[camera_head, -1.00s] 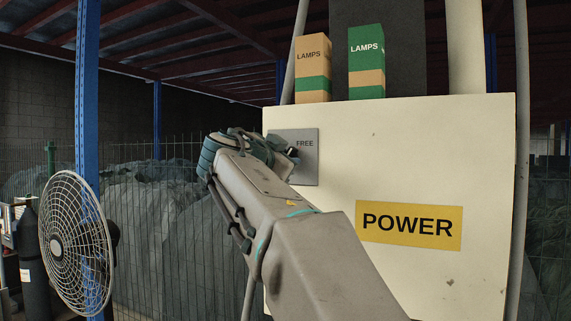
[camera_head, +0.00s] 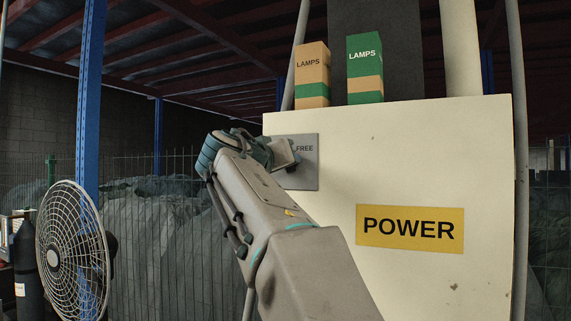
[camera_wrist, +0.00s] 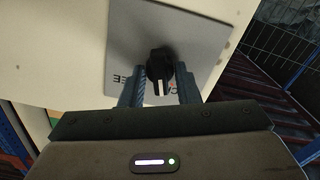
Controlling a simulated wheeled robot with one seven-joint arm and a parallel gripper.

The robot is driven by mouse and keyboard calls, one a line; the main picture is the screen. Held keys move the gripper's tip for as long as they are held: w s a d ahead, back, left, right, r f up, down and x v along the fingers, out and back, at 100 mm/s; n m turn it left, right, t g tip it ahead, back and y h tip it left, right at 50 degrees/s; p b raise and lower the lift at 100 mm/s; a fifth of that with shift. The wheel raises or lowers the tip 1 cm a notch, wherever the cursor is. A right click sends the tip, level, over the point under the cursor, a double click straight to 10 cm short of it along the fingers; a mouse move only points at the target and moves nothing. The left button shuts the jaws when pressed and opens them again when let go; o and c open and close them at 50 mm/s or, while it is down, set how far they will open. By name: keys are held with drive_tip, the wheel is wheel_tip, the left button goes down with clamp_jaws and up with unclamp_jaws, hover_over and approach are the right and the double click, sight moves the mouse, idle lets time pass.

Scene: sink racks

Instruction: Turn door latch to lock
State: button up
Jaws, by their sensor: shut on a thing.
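The door latch is a black knob (camera_wrist: 159,62) with a white pointer line, on a grey plate (camera_wrist: 190,32) fixed to the cream cabinet door. In the wrist view the two blue-grey fingers of my gripper (camera_wrist: 160,84) are on either side of the knob and shut on it. The pointer line faces down between the fingers. In the head view the plate (camera_head: 308,177) is at the cabinet's upper left, with the word FREE partly covered by my gripper (camera_head: 292,157).
The cream cabinet (camera_head: 400,170) bears a yellow POWER label (camera_head: 409,229). Two lamp boxes, one tan (camera_head: 312,74) and one green (camera_head: 365,67), stand on top. A fan (camera_head: 70,250) is at the left. A wire fence (camera_head: 150,240) runs behind.

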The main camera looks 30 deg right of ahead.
drive_tip(key=n, duration=0.4)
drive_tip(key=shift+r+n, duration=0.2)
drive_tip(key=shift+n, duration=0.2)
drive_tip(key=shift+a, duration=0.1)
idle(0.3)
drive_tip(key=o, duration=1)
drive_tip(key=shift+c, duration=0.2)
drive_tip(key=shift+f, duration=0.1)
drive_tip(key=shift+f, duration=0.1)
drive_tip(key=b+v, duration=0.3)
drive_tip(key=v, duration=1)
drive_tip(key=shift+s+a, duration=0.2)
drive_tip(key=shift+a, duration=0.1)
